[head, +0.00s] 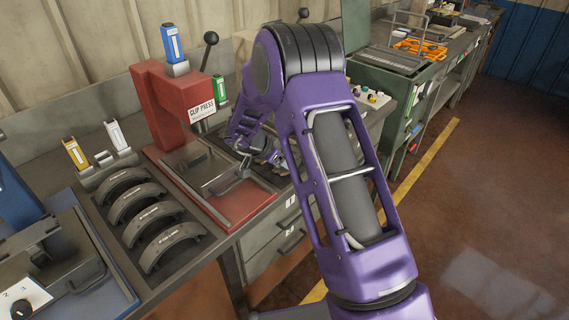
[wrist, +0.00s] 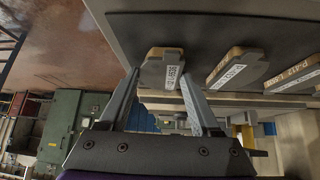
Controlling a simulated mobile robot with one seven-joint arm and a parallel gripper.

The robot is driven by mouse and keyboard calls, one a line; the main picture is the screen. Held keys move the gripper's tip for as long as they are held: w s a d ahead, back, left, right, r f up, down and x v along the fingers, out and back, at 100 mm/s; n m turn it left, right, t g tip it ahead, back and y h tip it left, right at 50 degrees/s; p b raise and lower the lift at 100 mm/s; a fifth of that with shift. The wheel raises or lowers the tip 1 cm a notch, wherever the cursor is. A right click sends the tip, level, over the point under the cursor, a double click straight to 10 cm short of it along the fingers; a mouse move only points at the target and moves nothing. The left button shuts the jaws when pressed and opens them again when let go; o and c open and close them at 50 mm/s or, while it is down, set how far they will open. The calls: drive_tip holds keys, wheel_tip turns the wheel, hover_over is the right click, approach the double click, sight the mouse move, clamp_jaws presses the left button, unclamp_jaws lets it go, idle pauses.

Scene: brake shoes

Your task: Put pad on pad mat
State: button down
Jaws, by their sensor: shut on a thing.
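My gripper (wrist: 159,71) is shut on a pad (wrist: 162,67), a grey plate with a tan edge and a white label, with one finger on each side. The pad is close to a dark flat surface (wrist: 210,28); I cannot tell whether it touches it or whether this is the pad mat. Two similar labelled pads (wrist: 232,67) (wrist: 294,76) lie to the right in the wrist view. In the head view my gripper is beside the red press, largely hidden by my purple arm, and the held pad cannot be made out.
The red clip press (head: 168,105) and its red base (head: 232,206) stand left of my gripper. Several curved brake shoes (head: 151,216) lie on a dark mat further left. A green cabinet (head: 390,85) stands beyond my arm. Open floor (head: 480,215) is on the right.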

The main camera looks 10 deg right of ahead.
drive_tip(key=shift+c, duration=0.3)
unclamp_jaws()
drive_tip(key=shift+f, duration=0.1)
drive_tip(key=v, duration=1.2)
drive_tip(key=shift+p, duration=0.45)
